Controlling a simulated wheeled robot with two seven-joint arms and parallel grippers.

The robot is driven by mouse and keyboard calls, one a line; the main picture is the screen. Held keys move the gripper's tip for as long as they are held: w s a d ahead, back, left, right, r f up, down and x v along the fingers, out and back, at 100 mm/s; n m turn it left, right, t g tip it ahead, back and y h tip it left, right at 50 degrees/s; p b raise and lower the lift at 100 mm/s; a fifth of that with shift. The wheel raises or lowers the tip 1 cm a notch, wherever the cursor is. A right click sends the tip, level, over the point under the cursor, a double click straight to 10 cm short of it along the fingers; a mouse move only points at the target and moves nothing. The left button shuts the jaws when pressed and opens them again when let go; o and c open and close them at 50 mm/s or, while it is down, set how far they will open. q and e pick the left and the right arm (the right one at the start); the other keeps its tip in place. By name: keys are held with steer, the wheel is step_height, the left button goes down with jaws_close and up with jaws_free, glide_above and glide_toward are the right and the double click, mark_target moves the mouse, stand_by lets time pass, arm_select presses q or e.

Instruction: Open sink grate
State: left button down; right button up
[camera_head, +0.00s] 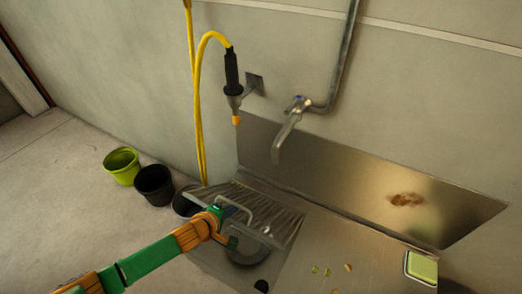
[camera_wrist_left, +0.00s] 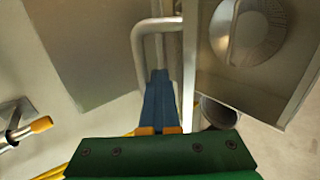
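The sink grate (camera_head: 262,205) is a slatted metal panel on the left of the steel sink unit, and it looks tilted up. Its U-shaped handle (camera_head: 237,207) sticks out on the near side and also shows as a grey bar (camera_wrist_left: 155,24) in the left wrist view. Below it I see the basin with a round drain (camera_head: 246,250). My left gripper (camera_head: 224,214) is at the handle. In the left wrist view its blue fingers (camera_wrist_left: 158,78) are together, within the handle loop; I cannot tell whether they pinch the bar. My right gripper is not in view.
A faucet (camera_head: 287,135) and a yellow hose with sprayer (camera_head: 233,85) hang on the wall above. A green pot (camera_head: 122,166) and a black pot (camera_head: 154,184) stand on the floor at left. A green-yellow sponge (camera_head: 422,267) lies on the counter (camera_head: 350,245).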

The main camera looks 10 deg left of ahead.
arm_select(q)
steer(key=w+d+r+b, duration=0.3)
steer(key=w+r+b, duration=0.1)
steer(key=w, duration=0.4)
steer(key=w+d+r+b, duration=0.3)
steer(key=w+r+b, duration=0.1)
steer(key=w, duration=0.4)
steer(key=shift+w+r+b, duration=0.3)
steer(key=shift+w+b, duration=0.1)
steer(key=shift+b, duration=0.45)
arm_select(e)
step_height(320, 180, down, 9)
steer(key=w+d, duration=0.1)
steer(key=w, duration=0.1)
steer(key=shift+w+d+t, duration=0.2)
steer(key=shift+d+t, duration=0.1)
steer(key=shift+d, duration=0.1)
